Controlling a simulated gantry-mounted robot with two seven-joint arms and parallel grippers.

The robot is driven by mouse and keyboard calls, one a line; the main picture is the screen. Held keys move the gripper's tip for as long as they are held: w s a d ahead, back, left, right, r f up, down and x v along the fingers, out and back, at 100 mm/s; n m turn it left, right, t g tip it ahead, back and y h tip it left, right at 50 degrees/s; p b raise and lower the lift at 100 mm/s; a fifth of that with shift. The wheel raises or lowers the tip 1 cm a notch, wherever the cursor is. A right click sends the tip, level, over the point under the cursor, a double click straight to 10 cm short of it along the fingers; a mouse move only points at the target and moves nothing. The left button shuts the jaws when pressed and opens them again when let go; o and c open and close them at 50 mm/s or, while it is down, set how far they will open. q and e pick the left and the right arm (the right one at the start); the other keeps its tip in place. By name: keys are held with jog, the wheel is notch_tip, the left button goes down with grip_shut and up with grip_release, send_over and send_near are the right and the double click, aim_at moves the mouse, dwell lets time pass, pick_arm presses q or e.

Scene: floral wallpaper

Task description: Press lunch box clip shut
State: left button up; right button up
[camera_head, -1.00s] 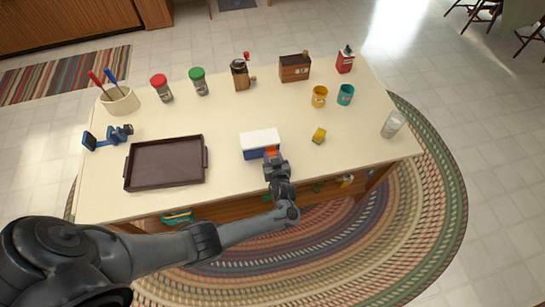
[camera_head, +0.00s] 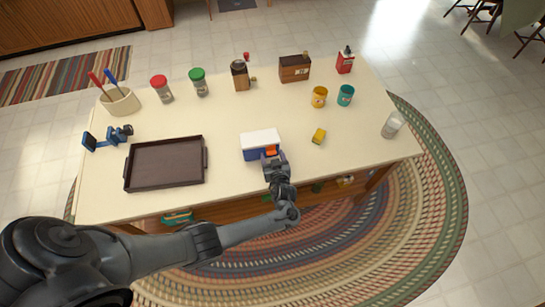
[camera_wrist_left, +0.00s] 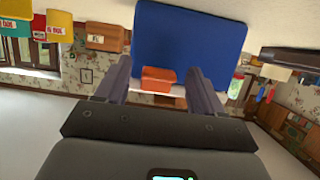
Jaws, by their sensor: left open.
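The lunch box (camera_head: 259,144) has a blue body and a white lid and stands near the front edge of the table. Its orange clip (camera_head: 271,152) is on the front side. In the left wrist view the blue body (camera_wrist_left: 190,35) fills the upper middle, and the orange clip (camera_wrist_left: 158,80) lies at the thin white lid edge. My left gripper (camera_head: 272,158) is in front of the box at the clip. It is open, and in the wrist view its fingers (camera_wrist_left: 158,68) stand on either side of the clip. Whether they touch the box is unclear. My right gripper is not in view.
A dark tray (camera_head: 129,172) lies left of the box. A yellow sponge-like block (camera_head: 318,136) is to the right. Jars, mugs (camera_head: 319,97), a utensil crock (camera_head: 120,103) and a glass (camera_head: 391,126) stand farther off. The tabletop around the box is mostly clear.

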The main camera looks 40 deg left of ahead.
pick_arm(q)
jog(key=p+v, duration=0.1)
jog(key=v, duration=0.9)
jog(key=shift+s+d, duration=0.25)
jog(key=shift+s, duration=0.05)
jog(key=shift+r, duration=0.1)
